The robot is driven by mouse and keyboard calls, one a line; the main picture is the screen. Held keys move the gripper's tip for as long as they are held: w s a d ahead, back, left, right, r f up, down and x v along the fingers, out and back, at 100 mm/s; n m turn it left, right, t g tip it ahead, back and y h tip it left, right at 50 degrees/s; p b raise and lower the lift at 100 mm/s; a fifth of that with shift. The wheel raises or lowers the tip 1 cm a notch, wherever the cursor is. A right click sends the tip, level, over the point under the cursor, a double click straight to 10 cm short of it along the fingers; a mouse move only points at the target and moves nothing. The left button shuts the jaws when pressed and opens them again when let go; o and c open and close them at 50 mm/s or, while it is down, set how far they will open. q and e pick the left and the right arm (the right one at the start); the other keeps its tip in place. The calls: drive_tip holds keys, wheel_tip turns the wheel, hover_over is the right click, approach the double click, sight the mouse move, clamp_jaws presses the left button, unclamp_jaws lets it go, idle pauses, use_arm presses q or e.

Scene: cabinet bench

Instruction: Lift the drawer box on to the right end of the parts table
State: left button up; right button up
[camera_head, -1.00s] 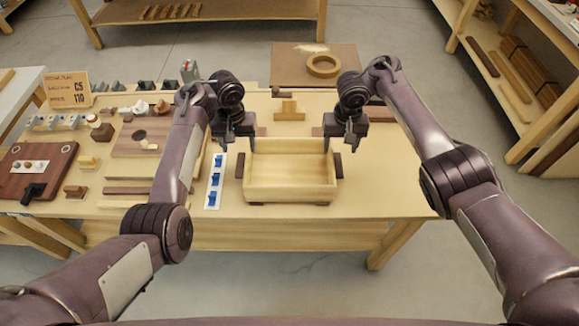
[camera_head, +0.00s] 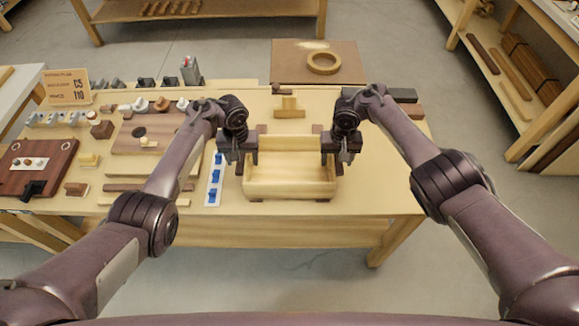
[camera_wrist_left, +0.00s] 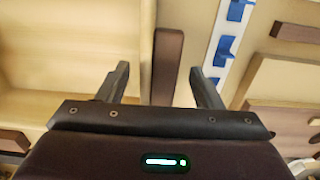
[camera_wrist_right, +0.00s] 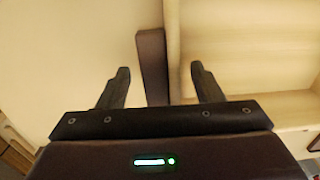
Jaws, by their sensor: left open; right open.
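The drawer box (camera_head: 290,189) is a pale, open-topped wooden box on the front of the parts table (camera_head: 385,195), with a dark brown handle bar on each side. My left gripper (camera_head: 239,166) is open above the box's left side; in the left wrist view the left handle bar (camera_wrist_left: 166,60) shows between its fingers. My right gripper (camera_head: 344,158) is open above the right side; in the right wrist view the right handle bar (camera_wrist_right: 152,60) shows between its fingers. Neither is shut on a bar. I cannot tell how far the fingertips are from the bars.
A white strip with blue parts (camera_head: 214,180) lies just left of the box. A T-shaped wooden block (camera_head: 288,107) stands behind it. Dark blocks (camera_head: 402,98) lie at the table's back right. The right end of the table in front of them is bare.

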use_arm(q)
clamp_jaws()
use_arm(e)
clamp_jaws()
use_arm(q)
drive_tip(key=shift+r, duration=0.2)
use_arm(e)
drive_tip(key=shift+r, duration=0.2)
